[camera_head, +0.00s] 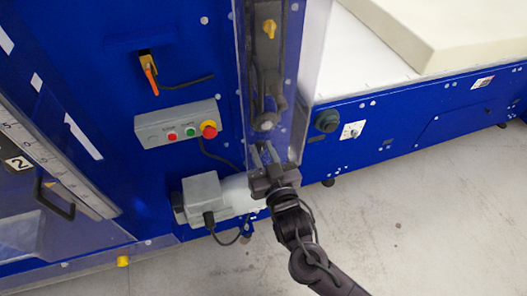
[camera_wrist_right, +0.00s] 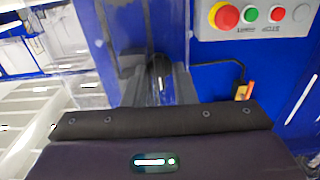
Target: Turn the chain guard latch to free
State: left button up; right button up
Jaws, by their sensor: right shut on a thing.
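The chain guard is a tall clear panel (camera_head: 243,80) over a dark upright channel on the blue machine. My right gripper (camera_head: 264,150) is at the guard's lower end, its fingers pointing up the picture at the machine. In the right wrist view its two grey fingers (camera_wrist_right: 160,88) are closed around a dark rounded piece (camera_wrist_right: 160,66), which looks like the chain guard latch. The fingers hide most of it, so its turn angle cannot be told. My left gripper is not in view.
A control box (camera_head: 178,124) with a red stop button stands left of the guard. A grey motor (camera_head: 203,192) with a cable lies close beside my right wrist. A yellow knob (camera_head: 269,28) is higher in the channel. Bare floor (camera_head: 420,220) is at the lower right.

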jog(key=m+b, duration=0.1)
jog(key=m, duration=0.3)
jog(key=shift+f+m, duration=0.1)
jog(key=shift+m, duration=0.2)
jog(key=shift+d+f+m+b, duration=0.1)
jog(key=shift+m+b, duration=0.45)
jog(key=shift+m, duration=2.8)
jog(key=shift+d+m+b, duration=0.1)
jog(key=shift+m+b, duration=0.4)
jog(key=shift+m, duration=2.85)
jog(key=o, duration=0.6)
jog(key=shift+o, duration=0.2)
